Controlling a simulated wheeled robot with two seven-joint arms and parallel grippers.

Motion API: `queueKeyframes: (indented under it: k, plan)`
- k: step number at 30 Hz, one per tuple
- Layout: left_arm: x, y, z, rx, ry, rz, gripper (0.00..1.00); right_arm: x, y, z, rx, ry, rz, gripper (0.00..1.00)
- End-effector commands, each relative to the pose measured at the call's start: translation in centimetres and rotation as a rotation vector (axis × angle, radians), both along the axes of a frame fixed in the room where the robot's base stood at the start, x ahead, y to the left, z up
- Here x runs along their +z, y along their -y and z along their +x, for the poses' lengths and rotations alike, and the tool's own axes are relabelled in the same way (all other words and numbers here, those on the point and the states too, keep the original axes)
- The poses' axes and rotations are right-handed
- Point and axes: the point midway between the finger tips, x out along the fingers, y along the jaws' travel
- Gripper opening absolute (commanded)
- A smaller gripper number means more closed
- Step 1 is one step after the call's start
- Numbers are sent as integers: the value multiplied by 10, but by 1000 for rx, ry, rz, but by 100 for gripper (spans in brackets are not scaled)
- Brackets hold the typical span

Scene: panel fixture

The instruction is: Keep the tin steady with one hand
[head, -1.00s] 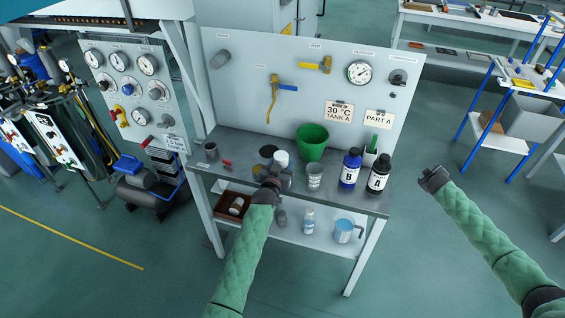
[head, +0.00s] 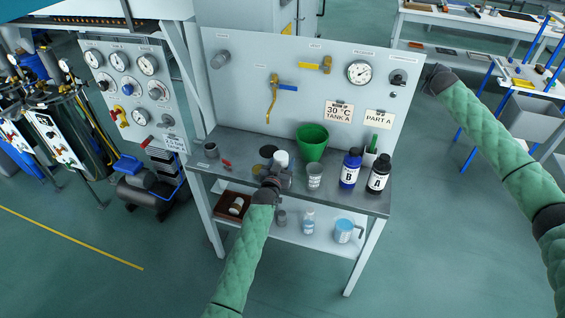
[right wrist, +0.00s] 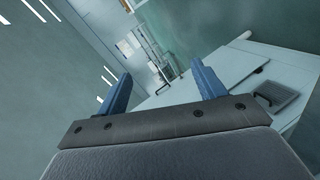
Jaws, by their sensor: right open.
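A small grey tin-like can (head: 211,150) stands at the left end of the bench top. A white cup-like thing (head: 281,158) and a grey cup (head: 314,176) stand near the middle; I cannot tell which of these is the task's tin. My left gripper (head: 275,177) is low over the bench's front edge, just in front of the white thing. Its fingers are too small and dark to show whether it grips anything. My right gripper (head: 437,78) is raised beside the panel's right edge. In the right wrist view its blue fingers (right wrist: 160,92) are apart and empty.
A green bucket (head: 312,141), bottle B (head: 349,170) and bottle A (head: 378,176) stand on the right half of the bench (head: 236,163). The upright panel (head: 236,98) with valves and a gauge closes off the back. A lower shelf (head: 325,236) holds a tray and several containers.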

Motion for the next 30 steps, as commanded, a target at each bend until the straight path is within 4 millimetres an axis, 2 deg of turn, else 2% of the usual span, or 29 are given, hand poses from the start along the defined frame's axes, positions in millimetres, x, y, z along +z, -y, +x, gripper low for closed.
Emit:
queueKeyframes:
  k: [1, 7, 15, 23, 30]
  plan:
    - [-1, 0, 0, 0, -1, 0, 27, 23, -4, 5, 10, 10, -17, 69]
    - [-1, 0, 0, 0, -1, 0, 27, 101, -22, 16, 53, 29, -96, 69]
    - [-1, 0, 0, 0, -1, 0, 27, 206, -45, 20, 108, 50, -210, 69]
    - [-1, 0, 0, 0, -1, 0, 27, 307, -68, 11, 158, 68, -333, 69]
    - [-1, 0, 0, 0, -2, 1, 27, 398, -88, -9, 200, 80, -456, 69]
